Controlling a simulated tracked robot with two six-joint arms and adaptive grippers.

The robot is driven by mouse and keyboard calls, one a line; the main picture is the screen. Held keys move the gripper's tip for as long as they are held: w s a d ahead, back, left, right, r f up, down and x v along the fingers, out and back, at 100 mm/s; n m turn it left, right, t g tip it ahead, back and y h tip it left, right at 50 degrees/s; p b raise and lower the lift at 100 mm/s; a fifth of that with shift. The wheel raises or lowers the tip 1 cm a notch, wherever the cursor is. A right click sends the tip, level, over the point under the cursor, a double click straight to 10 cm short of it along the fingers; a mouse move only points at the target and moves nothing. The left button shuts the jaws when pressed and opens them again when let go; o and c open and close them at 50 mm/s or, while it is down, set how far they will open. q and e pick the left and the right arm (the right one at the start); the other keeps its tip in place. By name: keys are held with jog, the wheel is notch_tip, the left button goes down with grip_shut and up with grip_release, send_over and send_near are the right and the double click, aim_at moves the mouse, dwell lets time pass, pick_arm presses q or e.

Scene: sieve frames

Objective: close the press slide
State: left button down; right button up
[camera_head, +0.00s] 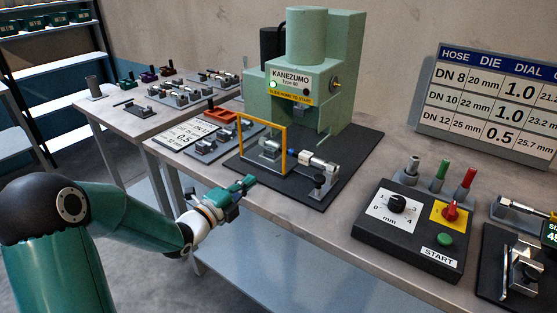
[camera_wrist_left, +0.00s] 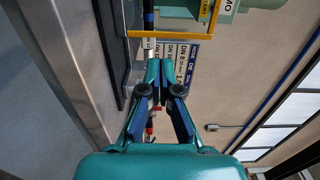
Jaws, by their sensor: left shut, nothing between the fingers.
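The green press (camera_head: 310,60) labelled KANEZUMO stands on a black base plate (camera_head: 345,165), with a small green light lit on its front. A yellow frame (camera_head: 284,137) stands upright in front of it, around a metal die block (camera_head: 269,150) that sits forward of the press column, so the slide looks drawn out. My left gripper (camera_head: 248,183) is shut and empty, before the table's front edge, in front of the yellow frame and apart from it. In the left wrist view the shut fingers (camera_wrist_left: 160,72) point toward the yellow frame (camera_wrist_left: 170,35) and the press (camera_wrist_left: 226,10). My right gripper is not in view.
A metal clamp (camera_head: 320,177) holding a hose fitting stands on the base plate right of the frame. A control box (camera_head: 415,228) with dial, red knob and green START button is further right. A die tray (camera_head: 205,138) lies left. A chart board (camera_head: 490,100) stands behind.

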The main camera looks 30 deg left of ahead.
aim_at(282, 157)
pick_arm(q)
jog(key=w+p, duration=0.1)
jog(key=w, duration=0.2)
jog(key=w+p, duration=0.1)
jog(key=w, duration=0.3)
jog(key=w+d+p, duration=0.1)
jog(key=w, duration=0.3)
jog(key=shift+d+r+p, duration=0.1)
jog(key=shift+p, duration=0.3)
jog(key=shift+w, duration=0.55)
